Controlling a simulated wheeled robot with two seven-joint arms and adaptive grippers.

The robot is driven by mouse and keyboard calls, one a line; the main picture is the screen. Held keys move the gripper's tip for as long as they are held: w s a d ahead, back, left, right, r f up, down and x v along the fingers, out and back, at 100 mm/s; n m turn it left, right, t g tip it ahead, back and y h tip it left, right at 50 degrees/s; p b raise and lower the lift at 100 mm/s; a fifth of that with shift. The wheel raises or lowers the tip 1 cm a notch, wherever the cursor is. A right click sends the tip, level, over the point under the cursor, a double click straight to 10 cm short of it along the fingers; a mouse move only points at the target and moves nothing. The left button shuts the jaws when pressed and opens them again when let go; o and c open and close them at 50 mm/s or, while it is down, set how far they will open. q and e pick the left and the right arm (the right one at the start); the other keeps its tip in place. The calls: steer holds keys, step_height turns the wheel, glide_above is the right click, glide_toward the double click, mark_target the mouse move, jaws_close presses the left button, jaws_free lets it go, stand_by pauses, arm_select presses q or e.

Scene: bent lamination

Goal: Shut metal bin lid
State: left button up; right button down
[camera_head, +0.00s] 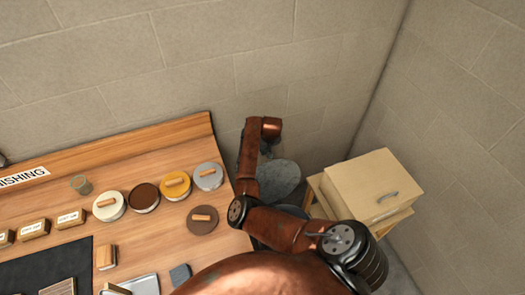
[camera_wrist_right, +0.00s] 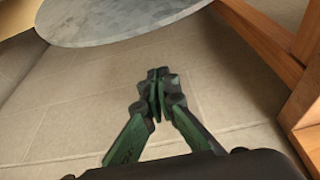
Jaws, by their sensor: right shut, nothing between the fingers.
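The metal bin lid (camera_head: 282,177) is a mottled grey disc low in the gap between the workbench and the wooden cabinet. My right arm covers its left part and most of what lies below, so the bin body is hard to make out. In the right wrist view the lid's pale grey face and curved rim (camera_wrist_right: 120,22) fill the top. My right gripper (camera_wrist_right: 158,78) is shut and empty, its green fingers together, and appears apart from the lid's rim. In the head view it is not clearly visible behind my arm. My left gripper is not in view.
The wooden workbench (camera_head: 140,246) at left holds several round tins (camera_head: 175,186), labelled blocks and a dark mat. A pale cabinet (camera_head: 375,186) on a wooden stand is at right. Block walls close the corner behind. In the wrist view a wooden frame (camera_wrist_right: 268,38) stands at right.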

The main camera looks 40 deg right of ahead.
step_height(320, 180, down, 6)
steer(key=s, duration=0.2)
steer(key=shift+a+p, duration=0.25)
steer(key=shift+p, duration=0.05)
stand_by(0.5)
